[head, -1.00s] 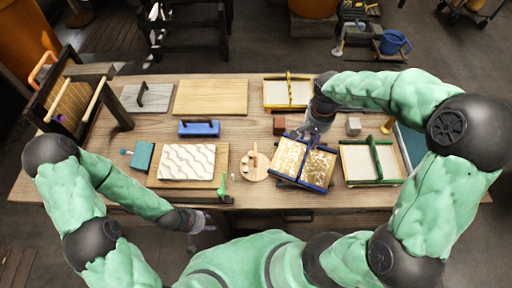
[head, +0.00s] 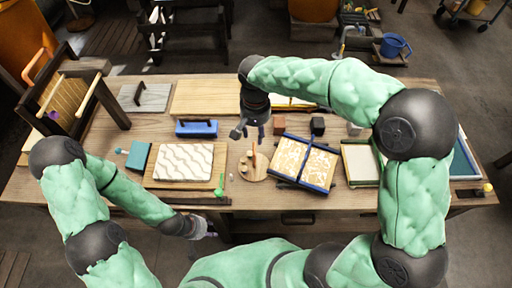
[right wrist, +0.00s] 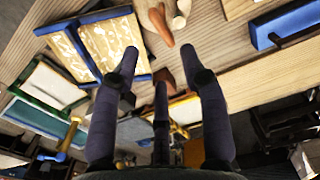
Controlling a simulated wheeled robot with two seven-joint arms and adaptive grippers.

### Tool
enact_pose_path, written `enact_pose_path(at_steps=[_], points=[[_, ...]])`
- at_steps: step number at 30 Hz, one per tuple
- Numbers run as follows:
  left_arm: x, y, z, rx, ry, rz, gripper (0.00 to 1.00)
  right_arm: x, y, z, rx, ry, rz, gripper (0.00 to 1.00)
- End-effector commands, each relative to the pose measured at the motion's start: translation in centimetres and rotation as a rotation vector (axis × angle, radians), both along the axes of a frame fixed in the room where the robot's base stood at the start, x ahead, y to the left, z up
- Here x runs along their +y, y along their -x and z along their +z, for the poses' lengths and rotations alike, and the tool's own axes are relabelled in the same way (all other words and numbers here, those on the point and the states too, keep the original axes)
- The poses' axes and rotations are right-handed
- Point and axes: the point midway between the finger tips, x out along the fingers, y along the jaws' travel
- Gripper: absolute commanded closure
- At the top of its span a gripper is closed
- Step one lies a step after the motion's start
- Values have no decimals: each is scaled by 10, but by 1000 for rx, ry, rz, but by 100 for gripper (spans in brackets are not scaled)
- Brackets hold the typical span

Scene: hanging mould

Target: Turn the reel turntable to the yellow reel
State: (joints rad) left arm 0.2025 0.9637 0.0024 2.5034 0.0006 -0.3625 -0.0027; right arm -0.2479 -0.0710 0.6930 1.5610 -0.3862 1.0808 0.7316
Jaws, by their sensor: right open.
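The small round wooden turntable (head: 259,174) lies on the bench between the white wavy slab and the gold-patterned frame. An orange-brown upright piece and small pale pieces stand on it; I cannot make out a yellow reel. In the right wrist view, an orange-brown handle (right wrist: 160,26) and a pale piece (right wrist: 181,14) show near the top edge, beyond the fingertips. My right gripper (head: 250,132) is open and empty above the bench, just behind the turntable; its spread fingers show in the right wrist view (right wrist: 163,65). My left gripper (head: 205,232) hangs at the bench's front edge, its fingers too small to judge.
The gold-patterned frame (head: 304,164) lies right of the turntable, with dark blocks (head: 317,126) behind it. The wavy slab (head: 184,163) and blue float (head: 197,128) lie left. A small green upright piece (head: 220,187) stands near the front edge.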

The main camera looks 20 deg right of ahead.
Motion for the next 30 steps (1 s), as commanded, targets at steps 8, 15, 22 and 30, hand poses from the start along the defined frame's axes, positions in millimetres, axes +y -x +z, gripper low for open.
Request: enact_pose_path(at_steps=[8,15,22,30], points=[[0,0,-17,0,0,0,60,-1,0,-54,2,1,0,56],[0,0,-24,0,0,0,60,0,0,-82,1,0,-1,56],[0,0,-26,0,0,0,60,0,0,-89,-1,-1,-1,56],[0,0,-26,0,0,0,60,0,0,-88,-1,0,-1,76]])
